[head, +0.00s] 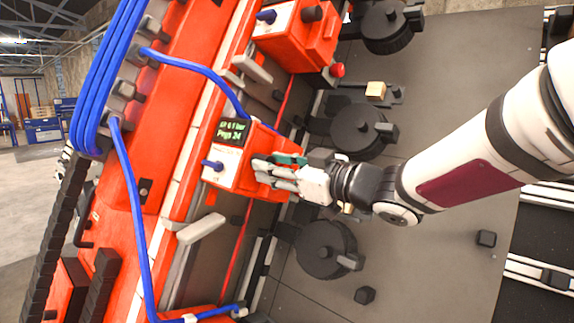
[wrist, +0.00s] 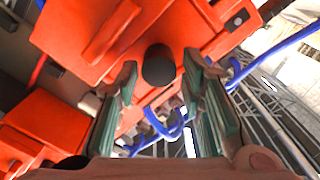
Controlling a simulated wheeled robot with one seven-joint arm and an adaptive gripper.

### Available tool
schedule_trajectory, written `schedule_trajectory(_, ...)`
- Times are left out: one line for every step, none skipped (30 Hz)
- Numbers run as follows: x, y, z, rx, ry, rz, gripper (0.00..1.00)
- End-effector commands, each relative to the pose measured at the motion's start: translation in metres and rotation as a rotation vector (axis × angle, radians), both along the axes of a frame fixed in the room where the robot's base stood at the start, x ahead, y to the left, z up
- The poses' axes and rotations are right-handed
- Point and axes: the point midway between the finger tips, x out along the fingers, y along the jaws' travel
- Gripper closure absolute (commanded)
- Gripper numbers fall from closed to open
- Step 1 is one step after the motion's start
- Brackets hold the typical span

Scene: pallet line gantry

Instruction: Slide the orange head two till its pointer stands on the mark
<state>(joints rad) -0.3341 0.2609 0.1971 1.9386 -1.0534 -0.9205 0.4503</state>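An orange head (head: 232,180) with a small lit display (head: 234,131) sits mid-way along the orange gantry beam in the head view; I cannot read a number two on it. In the wrist view its orange body (wrist: 90,40) fills the top, with a black round knob (wrist: 158,66) sticking out. My gripper (head: 268,170) is at this head's right side. In the wrist view my gripper's fingers (wrist: 162,84) stand apart on either side of the knob, with a gap on each side. I cannot make out the pointer or the mark clearly.
Another orange head (head: 300,38) is higher on the beam, with a red button (head: 337,70). Blue hoses (head: 195,66) loop over the beam. Black round discs (head: 357,131) stand on the grey plate (head: 440,225) to the right.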

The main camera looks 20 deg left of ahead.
Motion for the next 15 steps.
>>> schedule_trajectory(-0.001,-0.007,0.0,-0.001,-0.001,-0.003,0.64)
schedule_trajectory(-0.002,-0.011,0.0,-0.001,-0.001,-0.003,0.64)
schedule_trajectory(-0.004,-0.018,0.0,-0.002,-0.002,-0.003,0.64)
schedule_trajectory(-0.006,-0.023,0.001,-0.001,-0.002,-0.004,0.64)
schedule_trajectory(-0.007,-0.029,0.0,-0.001,-0.002,-0.004,0.64)
schedule_trajectory(-0.009,-0.037,0.001,0.0,-0.002,-0.005,0.64)
schedule_trajectory(-0.011,-0.043,0.001,-0.001,-0.002,-0.005,0.64)
schedule_trajectory(-0.013,-0.049,0.0,-0.001,-0.002,-0.004,0.64)
schedule_trajectory(-0.015,-0.058,0.001,0.0,-0.001,-0.005,0.64)
schedule_trajectory(-0.017,-0.063,0.001,-0.001,-0.001,-0.005,0.64)
schedule_trajectory(-0.019,-0.069,0.001,0.0,-0.001,-0.004,0.64)
schedule_trajectory(-0.02,-0.076,0.0,-0.001,-0.001,-0.005,0.64)
schedule_trajectory(-0.022,-0.081,0.001,0.0,-0.002,-0.005,0.64)
schedule_trajectory(-0.024,-0.085,0.001,0.001,-0.002,-0.004,0.64)
schedule_trajectory(-0.025,-0.091,0.0,0.0,-0.001,-0.004,0.64)
